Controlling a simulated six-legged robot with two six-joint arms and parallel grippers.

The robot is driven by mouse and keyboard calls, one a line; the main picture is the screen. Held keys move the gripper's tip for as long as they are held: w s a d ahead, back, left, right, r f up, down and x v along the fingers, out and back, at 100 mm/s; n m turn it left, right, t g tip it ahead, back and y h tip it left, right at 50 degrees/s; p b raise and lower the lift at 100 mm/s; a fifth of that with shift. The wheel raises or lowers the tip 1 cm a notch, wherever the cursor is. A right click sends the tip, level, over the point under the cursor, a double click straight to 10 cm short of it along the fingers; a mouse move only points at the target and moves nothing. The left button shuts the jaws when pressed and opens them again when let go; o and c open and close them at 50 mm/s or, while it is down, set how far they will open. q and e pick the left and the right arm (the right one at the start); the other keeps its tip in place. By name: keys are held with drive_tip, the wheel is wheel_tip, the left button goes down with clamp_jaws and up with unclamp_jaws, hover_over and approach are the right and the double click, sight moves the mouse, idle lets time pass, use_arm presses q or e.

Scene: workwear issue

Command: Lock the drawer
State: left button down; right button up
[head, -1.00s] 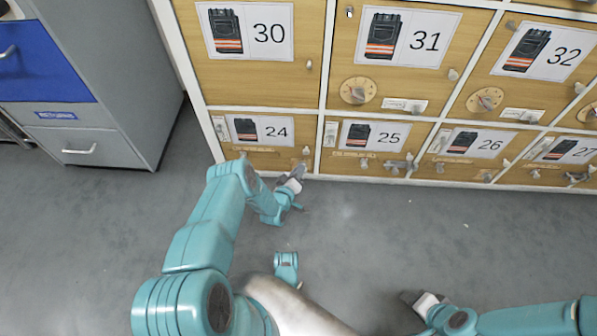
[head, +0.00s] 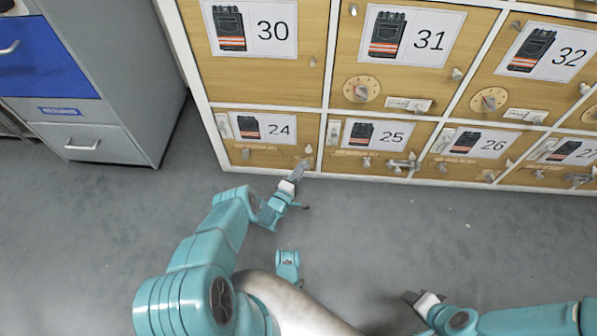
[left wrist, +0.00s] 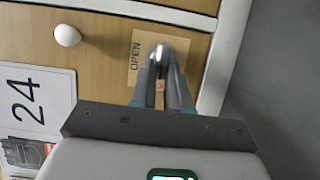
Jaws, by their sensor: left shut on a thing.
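The drawer front labelled 24 (head: 275,155) is at the lower left of the wooden locker wall in the head view. My left gripper (head: 299,168) is at its lower right corner. In the left wrist view, my left gripper (left wrist: 161,70) is shut on a small silver lock piece (left wrist: 163,48). This piece sits against a beige plate marked OPEN (left wrist: 138,50); the fingers hide much of both. A pale round knob (left wrist: 67,35) stands on the same front, away from the fingers. My right gripper (head: 418,300) is low over the floor, apart from the lockers; its jaw opening is unclear.
Fronts labelled 25 (head: 350,162) and 26 (head: 440,172) are to the right, with projecting metal fittings. Front 30 (head: 310,85) is above. A grey cabinet (head: 130,85) with a blue drawer stands at left. The grey floor before the lockers is clear.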

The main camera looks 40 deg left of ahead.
use_arm(q)
drive_tip(key=shift+w+a+r, duration=0.1)
drive_tip(key=shift+a, duration=0.1)
idle(0.3)
drive_tip(key=c, duration=1.1)
unclamp_jaws()
drive_tip(key=shift+d, duration=0.1)
drive_tip(key=s+d+p, duration=0.2)
drive_tip(key=s+p, duration=0.3)
drive_tip(key=s, duration=1.1)
drive_tip(key=shift+d, duration=0.3)
use_arm(e)
drive_tip(key=s+r+g, duration=0.1)
drive_tip(key=s+r, duration=0.3)
drive_tip(key=r, duration=0.1)
drive_tip(key=shift+a+r, duration=0.15)
drive_tip(key=shift+a, duration=0.2)
